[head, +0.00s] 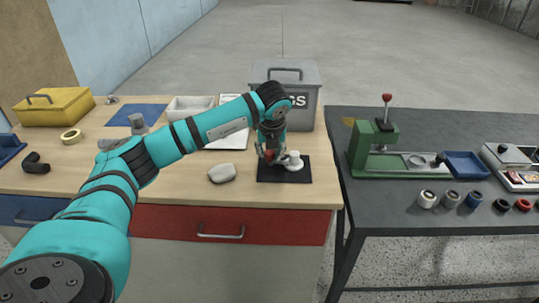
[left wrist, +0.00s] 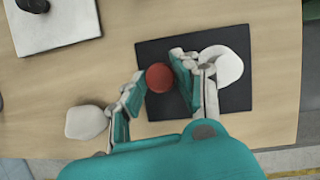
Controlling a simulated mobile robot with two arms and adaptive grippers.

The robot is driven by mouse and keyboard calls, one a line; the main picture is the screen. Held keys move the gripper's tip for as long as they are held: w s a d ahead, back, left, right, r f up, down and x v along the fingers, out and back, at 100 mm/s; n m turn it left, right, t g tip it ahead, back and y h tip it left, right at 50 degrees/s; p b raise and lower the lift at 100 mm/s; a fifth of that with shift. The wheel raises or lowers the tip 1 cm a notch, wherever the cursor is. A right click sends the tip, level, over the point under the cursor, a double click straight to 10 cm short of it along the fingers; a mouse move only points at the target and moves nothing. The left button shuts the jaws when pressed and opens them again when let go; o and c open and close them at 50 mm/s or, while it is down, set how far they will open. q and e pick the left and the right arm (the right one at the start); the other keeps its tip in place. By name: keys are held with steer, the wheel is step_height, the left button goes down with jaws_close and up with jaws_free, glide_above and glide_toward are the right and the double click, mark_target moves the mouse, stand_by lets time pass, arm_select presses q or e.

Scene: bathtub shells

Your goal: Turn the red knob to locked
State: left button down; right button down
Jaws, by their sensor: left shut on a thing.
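The red knob (left wrist: 159,77) sits over a black mat or plate (left wrist: 213,33) in the left wrist view, seen from above as a round red cap. My left gripper (left wrist: 156,88) has a finger on each side of the knob and is shut on it. In the head view, my left gripper (head: 268,157) reaches down over the black plate (head: 297,177), mostly covering the knob, of which a little red shows. A white rounded part (head: 293,161) stands just right of the gripper; it also shows in the left wrist view (left wrist: 229,66). No locked marking is readable.
A grey stone-like lump (head: 222,173) lies left of the plate. A grey lidded bin (head: 306,104) stands behind it, and a white tray (head: 190,108) back left. A dark table with a green press (head: 364,150) stands right. Bare wood lies in front of the lump.

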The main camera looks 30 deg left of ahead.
arm_select(q)
steer(key=shift+n+y+b, duration=0.3)
steer(key=shift+n, duration=0.5)
steer(key=shift+r, duration=0.1)
steer(key=c, duration=1)
jaws_free()
steer(key=v, duration=1.2)
steer(key=shift+w, duration=0.3)
